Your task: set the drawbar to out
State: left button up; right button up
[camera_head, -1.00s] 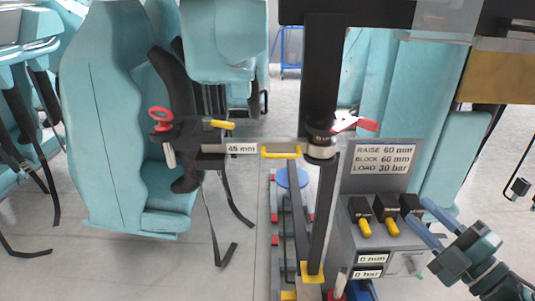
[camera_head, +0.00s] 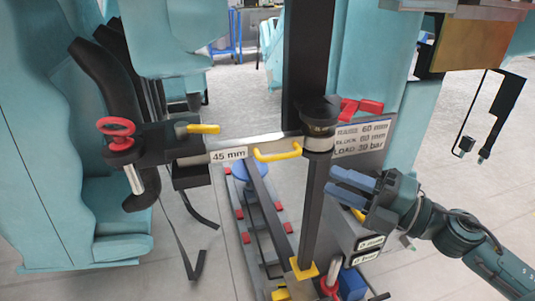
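A grey horizontal bar (camera_head: 273,139) carries a white "45 mm" plate (camera_head: 229,155) and a yellow handle (camera_head: 277,153). I cannot tell for sure that this bar is the drawbar. Its right end meets a black collar (camera_head: 320,122) on the upright post; its left end meets a dark clamp block (camera_head: 171,140) with a red knob (camera_head: 116,129) and a yellow lever (camera_head: 203,129). My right gripper (camera_head: 331,184) is open and empty, its blue-grey fingers pointing left, to the right of the lower post and below the handle. My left gripper is out of view.
A sign panel (camera_head: 361,135) reading RAISE, BLOCK and LOAD stands behind my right gripper, which partly hides the control box (camera_head: 359,233). Red levers (camera_head: 361,107) stick out beside the collar.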

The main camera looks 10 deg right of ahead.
aim_at(278, 155)
jog(key=p+x, duration=0.4)
jog(key=x, duration=0.7)
jog(key=shift+w+r, duration=0.2)
jog(key=shift+r, duration=0.05)
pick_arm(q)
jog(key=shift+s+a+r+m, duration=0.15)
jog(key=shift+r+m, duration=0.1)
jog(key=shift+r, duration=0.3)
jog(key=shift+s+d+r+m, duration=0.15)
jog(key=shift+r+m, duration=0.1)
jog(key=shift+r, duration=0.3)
pick_arm(e)
jog(key=shift+w+a+f, duration=0.1)
jog(key=shift+w+a, duration=0.35)
jog(key=shift+a, duration=0.1)
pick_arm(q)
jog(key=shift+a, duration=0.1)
pick_arm(e)
jog(key=shift+c, duration=0.2)
grip_shut()
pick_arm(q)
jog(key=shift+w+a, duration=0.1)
